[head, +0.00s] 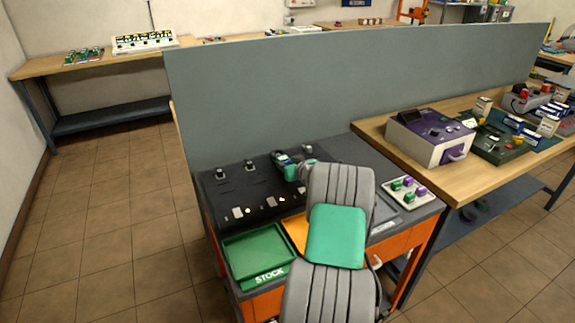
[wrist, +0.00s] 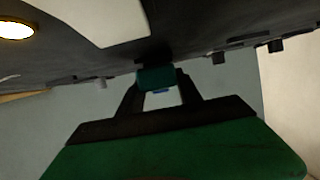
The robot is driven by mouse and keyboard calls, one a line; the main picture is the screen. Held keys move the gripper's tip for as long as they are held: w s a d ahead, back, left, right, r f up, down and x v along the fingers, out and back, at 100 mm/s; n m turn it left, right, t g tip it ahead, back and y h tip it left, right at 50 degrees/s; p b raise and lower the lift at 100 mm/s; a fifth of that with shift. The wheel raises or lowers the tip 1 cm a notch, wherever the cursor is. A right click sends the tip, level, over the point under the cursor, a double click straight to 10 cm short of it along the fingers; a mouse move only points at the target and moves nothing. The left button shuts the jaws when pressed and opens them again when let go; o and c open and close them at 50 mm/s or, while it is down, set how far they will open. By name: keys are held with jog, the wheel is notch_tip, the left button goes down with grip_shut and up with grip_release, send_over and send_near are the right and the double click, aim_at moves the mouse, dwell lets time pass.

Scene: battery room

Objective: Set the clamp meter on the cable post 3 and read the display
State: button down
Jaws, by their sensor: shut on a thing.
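My gripper (head: 302,170) is over the black panel (head: 217,205) on the orange bench, at the panel's back right. It is shut on a small teal and dark thing, which looks like the clamp meter (head: 281,159). In the wrist view, my gripper (wrist: 158,92) holds the teal body (wrist: 155,79) between its fingertips, close to the dark panel. Two small posts (head: 221,173) (head: 249,166) stand along the panel's back, left of the meter. I cannot tell whether the meter's jaw is around a post. No display reading is legible.
A green STOCK tray (head: 247,235) sits at the bench's front left. A pale tray with green and purple blocks (head: 405,192) is right of my arm. A grey partition (head: 250,105) rises behind the bench. A purple-topped box (head: 430,137) stands on the right-hand table.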

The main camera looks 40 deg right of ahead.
jog(key=shift+f+b, duration=0.4)
jog(key=c, duration=1.1)
grip_release()
jog(key=shift+v, duration=1)
jog(key=shift+p+v, duration=0.75)
jog(key=shift+v, duration=3.85)
